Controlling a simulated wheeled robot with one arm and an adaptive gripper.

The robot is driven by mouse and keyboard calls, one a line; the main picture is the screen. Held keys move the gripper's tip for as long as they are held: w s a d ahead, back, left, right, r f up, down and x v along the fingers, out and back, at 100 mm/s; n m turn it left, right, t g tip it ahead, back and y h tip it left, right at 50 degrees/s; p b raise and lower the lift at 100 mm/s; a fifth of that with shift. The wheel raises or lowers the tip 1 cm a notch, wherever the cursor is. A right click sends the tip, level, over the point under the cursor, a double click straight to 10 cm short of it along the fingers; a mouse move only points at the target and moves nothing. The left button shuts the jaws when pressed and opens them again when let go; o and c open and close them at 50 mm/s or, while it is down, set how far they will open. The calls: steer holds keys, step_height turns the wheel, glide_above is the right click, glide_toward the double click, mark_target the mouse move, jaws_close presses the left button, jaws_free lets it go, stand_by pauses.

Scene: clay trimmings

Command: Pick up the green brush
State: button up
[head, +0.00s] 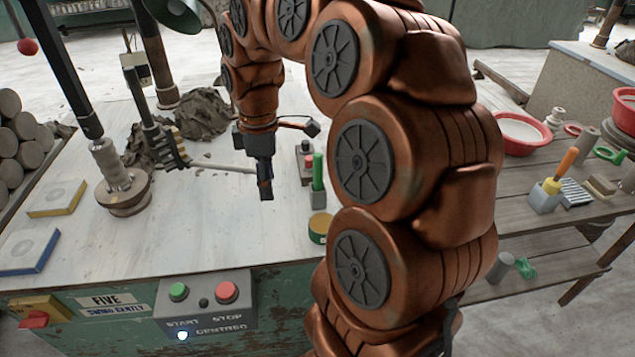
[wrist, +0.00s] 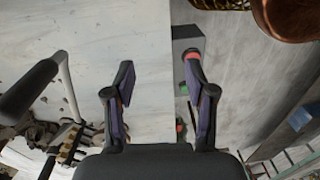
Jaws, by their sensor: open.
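A slim green upright piece (head: 317,172), which looks like the handle of the green brush, stands near the right edge of the worktable; its bristles cannot be made out. My gripper (head: 265,190) hangs pointing down over the table, to the left of the green piece and apart from it.
A grey box with a red button (head: 305,160) stands just behind the green piece, and a green-yellow tin (head: 320,228) in front. Clay trimmings (head: 203,113) and a metal arm (head: 150,125) lie left of the gripper.

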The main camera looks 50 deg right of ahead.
steer(key=w+d+f+n, duration=0.1)
steer(key=w+d+n, duration=0.15)
steer(key=d, duration=0.55)
steer(key=n+b, duration=0.1)
steer(key=b, duration=0.1)
glide_above(319, 170)
steer(key=w, duration=0.1)
steer(key=shift+d+f, duration=0.2)
steer(key=shift+f, duration=0.6)
steer(key=shift+s+d+f+p, duration=0.15)
steer(key=shift+f+p, duration=0.4)
steer(key=shift+f, duration=1.4)
steer(key=shift+w+d+f+p, duration=0.15)
steer(key=shift+f+p, duration=0.4)
steer(key=shift+f, duration=1.4)
jaws_close()
